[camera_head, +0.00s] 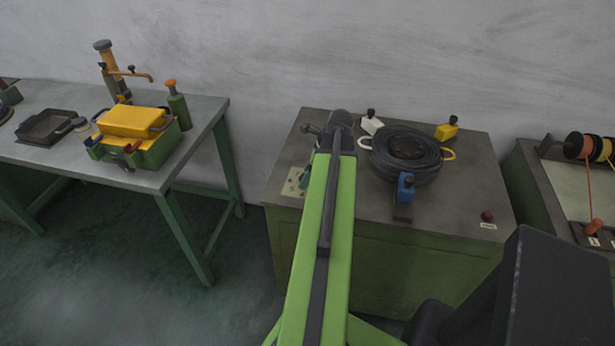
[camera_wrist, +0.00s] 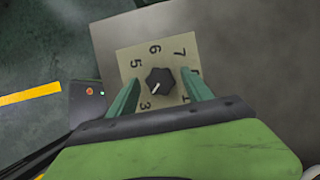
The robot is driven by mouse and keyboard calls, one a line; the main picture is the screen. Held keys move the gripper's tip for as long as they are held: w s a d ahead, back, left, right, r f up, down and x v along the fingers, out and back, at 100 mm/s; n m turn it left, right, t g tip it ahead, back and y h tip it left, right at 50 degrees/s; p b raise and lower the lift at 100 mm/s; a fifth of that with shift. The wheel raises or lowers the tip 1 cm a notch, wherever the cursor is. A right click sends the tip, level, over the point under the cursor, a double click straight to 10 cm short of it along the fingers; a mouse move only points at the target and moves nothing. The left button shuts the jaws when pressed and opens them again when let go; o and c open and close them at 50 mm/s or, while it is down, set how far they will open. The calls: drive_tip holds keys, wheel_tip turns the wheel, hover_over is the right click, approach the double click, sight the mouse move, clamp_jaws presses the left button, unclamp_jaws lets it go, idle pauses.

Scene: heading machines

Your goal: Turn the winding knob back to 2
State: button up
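The winding knob (camera_wrist: 160,81) is black and many-sided, with a white pointer mark toward the lower left. It sits on a pale number plate (camera_wrist: 143,51), where 5, 6, 7, 3 and 1 show; 2 and 4 cannot be made out. In the head view the plate (camera_head: 292,184) shows at the cabinet's left, partly behind my arm; the knob is hidden there.
The green cabinet (camera_head: 463,185) carries a black cable coil (camera_head: 407,153) with blue, white and yellow clamps, and a red button (camera_head: 487,216). A workbench (camera_head: 208,112) with a yellow-green box stands left. Spools (camera_head: 585,146) are at right. Floor is free between bench and cabinet.

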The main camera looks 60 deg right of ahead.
clamp_jaws()
drive_tip(key=shift+n, duration=0.4)
drive_tip(key=n, duration=0.1)
drive_tip(key=n+g+y, duration=0.1)
drive_tip(key=n, duration=0.1)
drive_tip(key=shift+w+d+n, duration=0.1)
drive_tip(key=shift+d+n, duration=0.1)
drive_tip(key=shift+n, duration=0.1)
drive_tip(key=shift+n+g+y, duration=0.7)
drive_tip(key=shift+n, duration=1.4)
drive_tip(key=shift+o, duration=0.2)
unclamp_jaws()
